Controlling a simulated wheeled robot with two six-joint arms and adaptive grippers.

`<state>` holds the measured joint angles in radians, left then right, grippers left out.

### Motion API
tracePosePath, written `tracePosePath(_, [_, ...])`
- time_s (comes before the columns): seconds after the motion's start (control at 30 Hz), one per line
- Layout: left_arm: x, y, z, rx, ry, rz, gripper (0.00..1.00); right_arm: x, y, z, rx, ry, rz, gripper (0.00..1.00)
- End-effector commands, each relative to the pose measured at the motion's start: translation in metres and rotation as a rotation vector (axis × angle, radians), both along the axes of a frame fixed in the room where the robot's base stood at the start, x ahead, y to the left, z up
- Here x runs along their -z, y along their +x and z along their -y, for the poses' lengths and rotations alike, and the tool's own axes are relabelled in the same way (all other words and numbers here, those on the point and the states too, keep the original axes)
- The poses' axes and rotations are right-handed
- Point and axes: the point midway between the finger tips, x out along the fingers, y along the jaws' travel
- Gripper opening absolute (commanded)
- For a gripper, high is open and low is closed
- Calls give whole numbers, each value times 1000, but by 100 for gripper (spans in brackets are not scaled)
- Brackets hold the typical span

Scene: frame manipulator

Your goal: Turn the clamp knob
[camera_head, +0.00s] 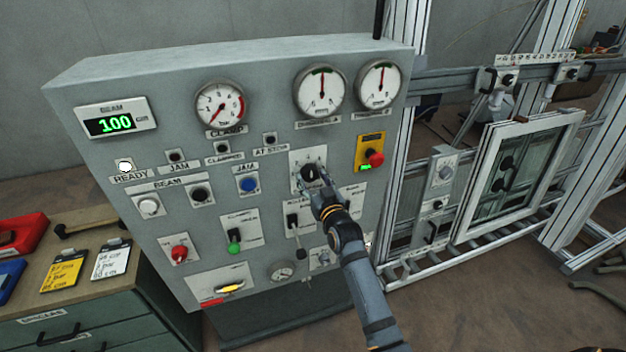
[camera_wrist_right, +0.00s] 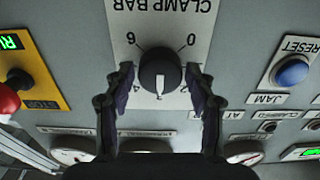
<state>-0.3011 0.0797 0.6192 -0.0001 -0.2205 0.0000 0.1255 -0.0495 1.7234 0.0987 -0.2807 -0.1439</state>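The clamp knob is a round black knob (camera_head: 311,174) on a white plate marked "CLAMP BAR" in the right wrist view. There the knob (camera_wrist_right: 160,75) shows upside down, with 6 at left, 0 at right and its white mark pointing down in the picture. My right gripper (camera_head: 322,193) is in front of the knob. In the wrist view its two fingers (camera_wrist_right: 160,88) stand on either side of the knob, with small gaps visible. The clamp gauge (camera_head: 220,105) has its red needle pointing lower left. My left gripper is not in view.
Close by are a red button on a yellow plate (camera_head: 371,153), a blue reset button (camera_head: 248,185) and a black-handled lever (camera_head: 292,220). A window frame (camera_head: 515,175) stands in a rack at right. A drawer cabinet (camera_head: 85,318) with cards is at left.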

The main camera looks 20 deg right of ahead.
Motion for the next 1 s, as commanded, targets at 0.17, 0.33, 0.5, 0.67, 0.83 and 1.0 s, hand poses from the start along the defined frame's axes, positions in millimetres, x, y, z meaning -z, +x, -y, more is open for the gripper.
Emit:
tracePosePath(0.17, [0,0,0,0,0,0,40,0,0,0,0,0,0,26])
tracePosePath(0.33, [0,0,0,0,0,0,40,0,0,0,0,-2,0,16])
tracePosePath(0.5, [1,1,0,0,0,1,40,1,0,0,0,-30,1,16])
tracePosePath(0.67, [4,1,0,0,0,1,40,1,0,0,0,-103,3,16])
tracePosePath(0.83, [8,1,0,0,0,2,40,1,0,1,0,-234,9,16])
tracePosePath(1.0, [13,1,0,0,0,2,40,1,0,1,0,-394,14,16])
